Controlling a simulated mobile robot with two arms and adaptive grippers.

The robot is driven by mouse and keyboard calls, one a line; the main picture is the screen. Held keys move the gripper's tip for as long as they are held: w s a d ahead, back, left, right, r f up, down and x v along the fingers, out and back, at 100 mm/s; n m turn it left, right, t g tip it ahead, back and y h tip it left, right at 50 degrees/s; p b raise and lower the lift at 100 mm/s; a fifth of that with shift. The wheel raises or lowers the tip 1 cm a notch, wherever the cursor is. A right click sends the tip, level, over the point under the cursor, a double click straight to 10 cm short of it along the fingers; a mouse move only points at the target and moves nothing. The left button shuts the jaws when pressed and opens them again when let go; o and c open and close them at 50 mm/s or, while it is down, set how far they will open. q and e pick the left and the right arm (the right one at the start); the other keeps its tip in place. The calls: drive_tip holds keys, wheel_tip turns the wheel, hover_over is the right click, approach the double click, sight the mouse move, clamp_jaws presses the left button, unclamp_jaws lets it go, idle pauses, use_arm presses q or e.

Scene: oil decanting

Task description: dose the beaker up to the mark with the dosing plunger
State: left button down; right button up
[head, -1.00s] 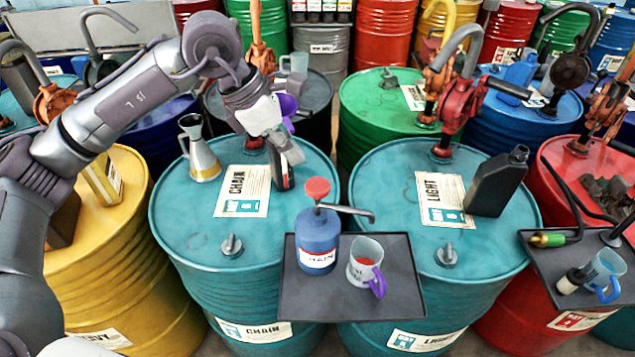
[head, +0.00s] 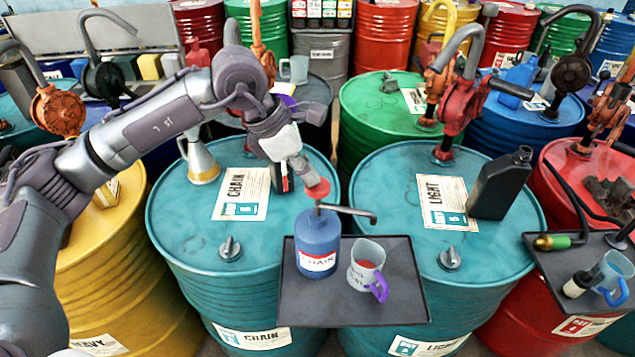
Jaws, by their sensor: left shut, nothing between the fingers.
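The blue dosing bottle (head: 318,236) with a white CHAIN label stands on a dark tray (head: 395,310). Its red plunger knob (head: 318,189) is on top and its dark spout points right, over the beaker. The beaker (head: 364,260) is clear with a purple handle, stands right of the bottle and has some red in it; I cannot make out its mark. My left gripper (head: 303,172) is shut and empty, its tips pointing down just above and left of the plunger knob. I cannot tell whether they touch. My right gripper is not in view.
The tray sits in front of two teal drums, CHAIN (head: 190,235) and LIGHT (head: 385,185). A metal can (head: 200,165) stands on the left drum and a black bottle (head: 500,185) on the right one. A second tray with a blue-handled jug (head: 610,275) is at far right.

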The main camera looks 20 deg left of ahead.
use_arm(q)
wheel_tip(320, 180, down, 3)
drive_tip(key=b, duration=0.2)
drive_tip(key=shift+b, duration=0.4)
drive_tip(key=shift+r, duration=0.2)
drive_tip(key=a, duration=0.1)
drive_tip(key=s+a, duration=0.1)
drive_tip(key=a+r, duration=0.1)
drive_tip(key=shift+s, duration=0.25)
drive_tip(key=shift+d+r, duration=0.1)
drive_tip(key=v, duration=1.2)
